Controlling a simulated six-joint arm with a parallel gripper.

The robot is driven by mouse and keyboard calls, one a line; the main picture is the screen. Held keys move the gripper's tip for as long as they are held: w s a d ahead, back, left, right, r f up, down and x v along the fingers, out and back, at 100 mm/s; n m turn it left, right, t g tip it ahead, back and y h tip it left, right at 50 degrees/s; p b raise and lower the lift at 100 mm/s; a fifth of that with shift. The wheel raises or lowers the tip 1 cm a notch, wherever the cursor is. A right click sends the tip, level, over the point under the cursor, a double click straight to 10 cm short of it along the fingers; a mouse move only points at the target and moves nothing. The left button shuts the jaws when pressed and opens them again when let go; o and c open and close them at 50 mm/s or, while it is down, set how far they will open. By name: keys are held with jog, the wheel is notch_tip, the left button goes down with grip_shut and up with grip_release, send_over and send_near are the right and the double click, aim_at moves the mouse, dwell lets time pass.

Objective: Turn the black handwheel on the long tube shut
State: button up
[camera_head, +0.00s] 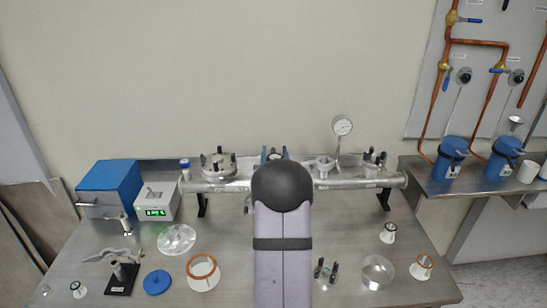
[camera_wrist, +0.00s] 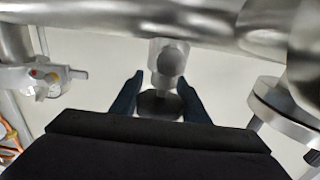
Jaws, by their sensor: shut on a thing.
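In the wrist view my gripper (camera_wrist: 160,97) has its two dark blue fingers on either side of the black handwheel (camera_wrist: 158,104). It is shut on the handwheel's rim. The handwheel sits on a short metal stem with a rounded body, beside the long tube (camera_wrist: 130,18), which crosses the top of that view. In the head view the long metal tube (camera_head: 345,182) lies across the back of the bench on black stands. My own arm covers its middle there, and the handwheel and the grip cannot be made out.
Flanges with dark clamps (camera_head: 218,165) and a dial gauge (camera_head: 342,127) stand on the tube. A blue box (camera_head: 108,187) and a green-display unit (camera_head: 157,203) are at left. Glass discs, white rings and small parts lie on the bench front. A metal fitting (camera_wrist: 42,78) is left in the wrist view.

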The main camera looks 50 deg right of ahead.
jog(key=shift+g, duration=0.3)
jog(key=o, duration=1.1)
jog(key=shift+c, duration=0.2)
jog(key=shift+s+a, duration=0.1)
jog(key=shift+s, duration=0.05)
jog(key=shift+b+v, duration=1.15)
jog(key=shift+v, duration=2.35)
